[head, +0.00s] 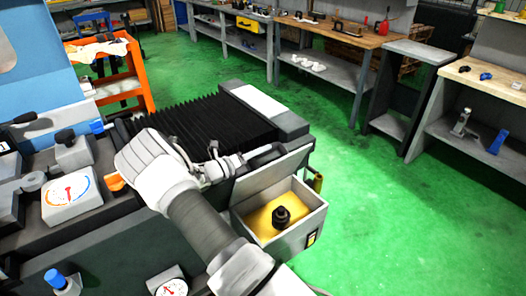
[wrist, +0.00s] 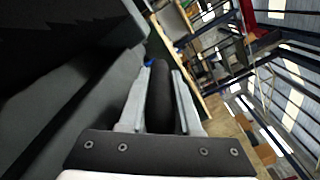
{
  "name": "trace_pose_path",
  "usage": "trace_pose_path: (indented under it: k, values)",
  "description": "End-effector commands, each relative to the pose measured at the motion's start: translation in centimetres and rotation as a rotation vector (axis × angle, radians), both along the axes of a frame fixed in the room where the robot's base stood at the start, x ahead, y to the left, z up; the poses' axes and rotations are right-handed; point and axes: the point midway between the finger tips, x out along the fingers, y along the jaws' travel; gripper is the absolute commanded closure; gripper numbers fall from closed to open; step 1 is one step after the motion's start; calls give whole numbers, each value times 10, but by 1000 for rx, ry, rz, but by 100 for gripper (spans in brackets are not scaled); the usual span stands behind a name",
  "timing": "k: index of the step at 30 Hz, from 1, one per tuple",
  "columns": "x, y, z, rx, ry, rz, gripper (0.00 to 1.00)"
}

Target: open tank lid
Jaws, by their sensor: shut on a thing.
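The tank (head: 310,218) is a grey box at the machine's front corner, with yellow inside and a black fitting standing in it. Its grey lid (head: 270,180) is raised, tilted up along the tank's back left side, and the tank's inside shows. My gripper (head: 268,152) is at the lid's upper edge. In the wrist view, my gripper's two grey fingers (wrist: 160,90) lie on either side of a dark rounded bar (wrist: 160,98), which looks like the lid's handle. In the head view, this bar is hard to make out at the fingertips.
Black bellows (head: 190,125) and the grey machine bed lie behind my arm. Gauges (head: 70,192) and knobs are at the left. The green floor (head: 400,220) to the right is clear up to the workbenches (head: 480,90).

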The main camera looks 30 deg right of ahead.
Motion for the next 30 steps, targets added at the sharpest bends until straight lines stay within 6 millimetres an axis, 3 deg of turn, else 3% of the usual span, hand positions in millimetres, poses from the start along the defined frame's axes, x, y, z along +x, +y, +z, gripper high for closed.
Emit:
trace_pose_path:
  k: [20,21,25,30]
  values:
    - [2,1,-3,3,-1,3,100]
    - [2,1,-3,3,-1,3,62]
    - [2,1,-3,2,-1,2,39]
    - [2,1,-2,2,-1,1,38]
